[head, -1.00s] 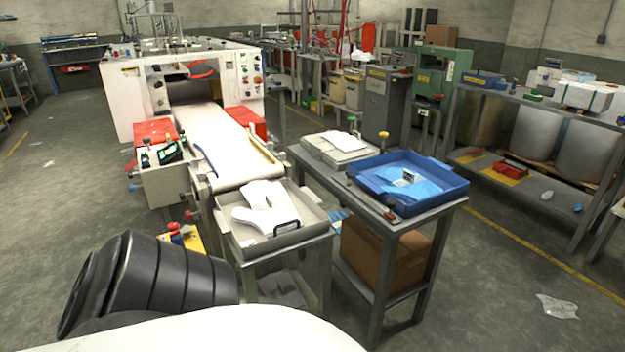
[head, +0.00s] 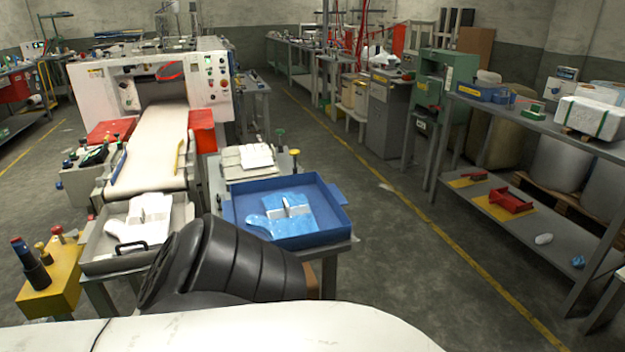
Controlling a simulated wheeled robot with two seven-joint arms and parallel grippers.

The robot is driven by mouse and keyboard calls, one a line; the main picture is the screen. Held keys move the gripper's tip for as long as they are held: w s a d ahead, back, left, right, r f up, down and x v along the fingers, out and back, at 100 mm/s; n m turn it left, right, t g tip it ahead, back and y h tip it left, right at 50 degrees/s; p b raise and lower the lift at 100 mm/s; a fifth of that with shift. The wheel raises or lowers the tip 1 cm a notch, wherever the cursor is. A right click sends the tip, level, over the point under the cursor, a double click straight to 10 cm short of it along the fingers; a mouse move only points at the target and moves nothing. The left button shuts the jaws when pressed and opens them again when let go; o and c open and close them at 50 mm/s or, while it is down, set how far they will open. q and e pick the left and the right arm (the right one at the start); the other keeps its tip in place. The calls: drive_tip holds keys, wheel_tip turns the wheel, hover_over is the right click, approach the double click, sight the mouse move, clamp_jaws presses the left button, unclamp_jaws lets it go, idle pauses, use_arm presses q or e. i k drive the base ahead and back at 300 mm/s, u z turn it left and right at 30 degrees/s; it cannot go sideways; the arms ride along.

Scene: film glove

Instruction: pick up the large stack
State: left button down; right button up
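Neither of my grippers shows in the head view. A stack of white film gloves (head: 147,216) lies in the grey tray (head: 95,266) at the end of the machine's belt. Blue film gloves (head: 290,222) with a small upright holder among them lie in the blue tray (head: 335,228) on the table to its right. A smaller white stack (head: 257,156) lies on a pale slab behind the blue tray. I cannot tell for sure which stack is the large one. A black ribbed part of mine covers the front of the table and the grey tray's right corner.
A white machine (head: 150,75) with a belt (head: 152,150) stands behind the grey tray. A yellow box (head: 50,285) with knobs stands front left. A metal shelf (head: 540,222) runs along the right. The floor between table and shelf is clear.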

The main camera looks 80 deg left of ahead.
sight(147, 220)
drive_tip(key=i, duration=0.2)
drive_tip(key=u, duration=4.1)
drive_tip(key=i, duration=0.9)
drive_tip(key=u, duration=0.05)
